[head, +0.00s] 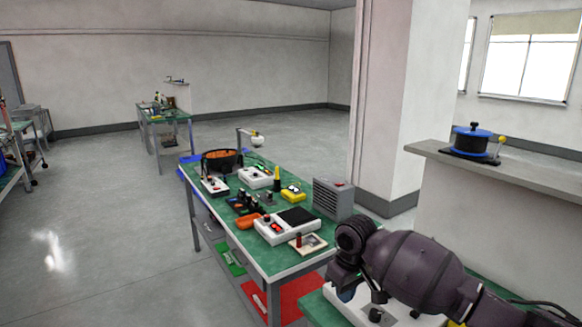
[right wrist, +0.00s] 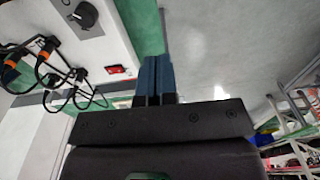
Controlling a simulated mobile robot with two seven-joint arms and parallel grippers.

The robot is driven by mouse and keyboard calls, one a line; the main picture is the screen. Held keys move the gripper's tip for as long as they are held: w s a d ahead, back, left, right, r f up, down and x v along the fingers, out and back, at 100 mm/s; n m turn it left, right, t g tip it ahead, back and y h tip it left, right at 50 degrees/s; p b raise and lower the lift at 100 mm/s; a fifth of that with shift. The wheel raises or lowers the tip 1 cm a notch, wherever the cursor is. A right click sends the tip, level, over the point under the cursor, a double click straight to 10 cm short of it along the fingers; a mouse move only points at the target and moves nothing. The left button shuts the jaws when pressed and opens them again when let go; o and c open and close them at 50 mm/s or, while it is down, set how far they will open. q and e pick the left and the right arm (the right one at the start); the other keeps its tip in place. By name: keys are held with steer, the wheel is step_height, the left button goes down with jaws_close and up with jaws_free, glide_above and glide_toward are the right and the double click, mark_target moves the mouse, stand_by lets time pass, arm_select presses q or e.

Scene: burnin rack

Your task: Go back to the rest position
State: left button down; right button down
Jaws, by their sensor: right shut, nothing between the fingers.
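My right arm comes in from the lower right of the head view, and its dark wrist hangs over the near end of a green bench. Only a bit of the right gripper's blue fingers (head: 347,295) shows below the wrist there. In the right wrist view the two blue fingers of the right gripper (right wrist: 155,78) are together, with nothing between them. Beside them is a white panel box (right wrist: 115,45) with a dark knob, a red switch and black cables with orange parts. The same box (head: 345,306) is partly hidden under my arm in the head view. My left gripper is not in view.
A pillar (head: 385,110) and a ledge with a blue-black device (head: 472,141) stand at the right.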

steer(key=s+f+m+t+y, duration=0.1)
steer(key=s+f+t+y, duration=0.15)
steer(key=s+f, duration=0.45)
steer(key=s+f+m+t+y, duration=0.1)
steer(key=s+f+t+y, duration=0.2)
steer(key=f, duration=0.7)
steer(key=s+d+m+t+h, duration=0.2)
steer(key=s+d+t+h, duration=0.1)
steer(key=s+d, duration=0.4)
steer(key=s+d+f+m+t+h, duration=0.1)
steer(key=s+d+t+h, duration=0.2)
steer(key=s+d, duration=0.5)
steer(key=s, duration=0.5)
steer(key=shift+d+f+m, duration=0.2)
steer(key=shift+f+m, duration=0.1)
steer(key=shift+m, duration=0.1)
steer(key=shift+s, duration=0.1)
